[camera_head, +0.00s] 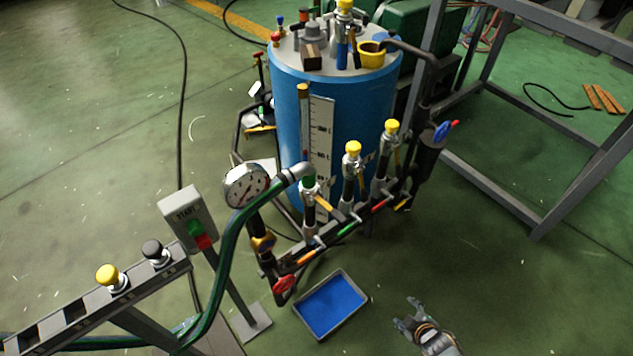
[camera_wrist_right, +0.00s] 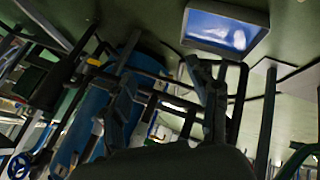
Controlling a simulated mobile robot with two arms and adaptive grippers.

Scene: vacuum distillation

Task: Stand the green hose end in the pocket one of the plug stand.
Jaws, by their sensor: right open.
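The green hose (camera_head: 229,242) rises from the lower left in the head view. Its grey elbow end (camera_head: 290,173) is at the leftmost port of the manifold, by a green collar (camera_head: 308,183). The plug stand (camera_head: 140,283) is a slanted grey rail at the lower left. It holds a yellow plug (camera_head: 110,277) and a black plug (camera_head: 155,252); dark empty pockets show further left. I cannot read which pocket is one. My right gripper (camera_head: 408,320) is open and empty, low at the right, well away from the hose end. My left gripper is out of view.
A blue tank (camera_head: 287,125) stands behind the manifold with its yellow-capped valves (camera_head: 353,149). A pressure gauge (camera_head: 246,187) and a start button box (camera_head: 188,219) flank the hose. A blue tray (camera_head: 331,304) lies on the floor; it also shows in the right wrist view (camera_wrist_right: 227,27).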

